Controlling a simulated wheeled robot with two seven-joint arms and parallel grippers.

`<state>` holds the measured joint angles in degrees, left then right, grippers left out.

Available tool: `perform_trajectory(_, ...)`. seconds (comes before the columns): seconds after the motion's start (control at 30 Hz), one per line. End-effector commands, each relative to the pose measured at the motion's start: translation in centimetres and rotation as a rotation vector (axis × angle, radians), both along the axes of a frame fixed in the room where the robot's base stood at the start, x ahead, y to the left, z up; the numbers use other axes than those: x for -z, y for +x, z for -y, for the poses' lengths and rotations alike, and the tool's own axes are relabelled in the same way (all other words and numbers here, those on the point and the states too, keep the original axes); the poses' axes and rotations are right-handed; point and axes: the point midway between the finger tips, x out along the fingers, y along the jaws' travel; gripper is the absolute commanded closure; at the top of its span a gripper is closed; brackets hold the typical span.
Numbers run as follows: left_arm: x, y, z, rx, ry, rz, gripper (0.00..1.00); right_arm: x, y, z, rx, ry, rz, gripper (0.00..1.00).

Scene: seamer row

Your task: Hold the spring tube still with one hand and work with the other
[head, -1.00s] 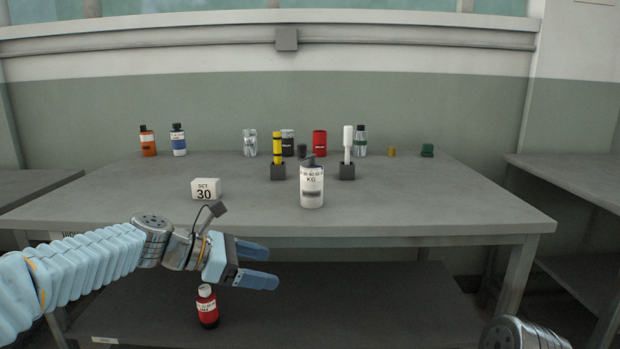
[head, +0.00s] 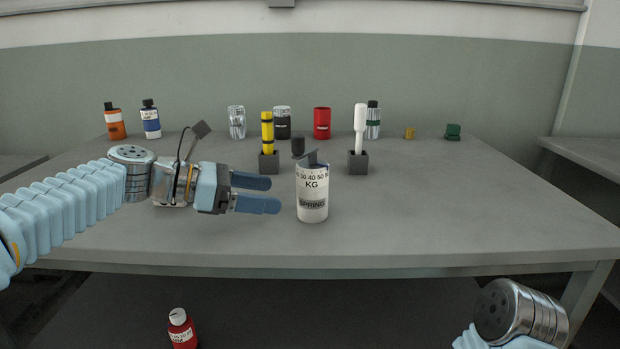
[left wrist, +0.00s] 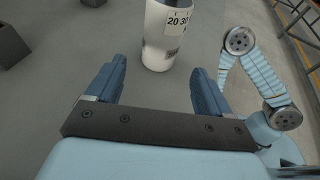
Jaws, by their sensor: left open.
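The spring tube (head: 312,196) is a white cylinder marked with a scale, "KG" and "SPRING". It stands upright near the front middle of the table, with a dark grey piece at its top. My left gripper (head: 268,194) is open just left of the tube, its two blue fingers pointing at it with a small gap. In the left wrist view the tube (left wrist: 160,45) stands beyond and between the open fingertips (left wrist: 158,78), not between the fingers. Of my right arm only a metal joint and blue sleeve show at the lower right of the head view; its gripper is out of view.
Behind the tube, a yellow-and-black tool (head: 267,133) and a white tool (head: 360,130) stand in dark blocks. Bottles and cans line the back, including a red can (head: 322,123). A red bottle (head: 182,330) is below the table's front edge. The table's right side is clear.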

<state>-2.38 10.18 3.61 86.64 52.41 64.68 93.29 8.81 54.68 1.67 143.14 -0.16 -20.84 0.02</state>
Motion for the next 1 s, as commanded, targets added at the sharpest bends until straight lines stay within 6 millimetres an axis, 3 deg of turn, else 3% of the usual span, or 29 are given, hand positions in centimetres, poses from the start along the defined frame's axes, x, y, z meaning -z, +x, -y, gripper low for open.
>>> perform_trajectory(0.3, 1.8, 1.4, 4.7, 0.003, -0.001, -0.002, 0.19, 1.9, 0.1, 0.2, 0.005, -0.004, 0.002, 0.67)
perform_trajectory(0.5, 2.2, 2.1, 7.0, 0.001, 0.0, -0.003, 0.19, 0.7, 0.0, 0.1, 0.002, -0.001, 0.001, 0.67)
perform_trajectory(1.0, 2.7, 2.5, 8.1, 0.0, 0.0, -0.001, 0.21, 0.5, 0.0, 0.0, 0.001, -0.001, 0.0, 0.67)
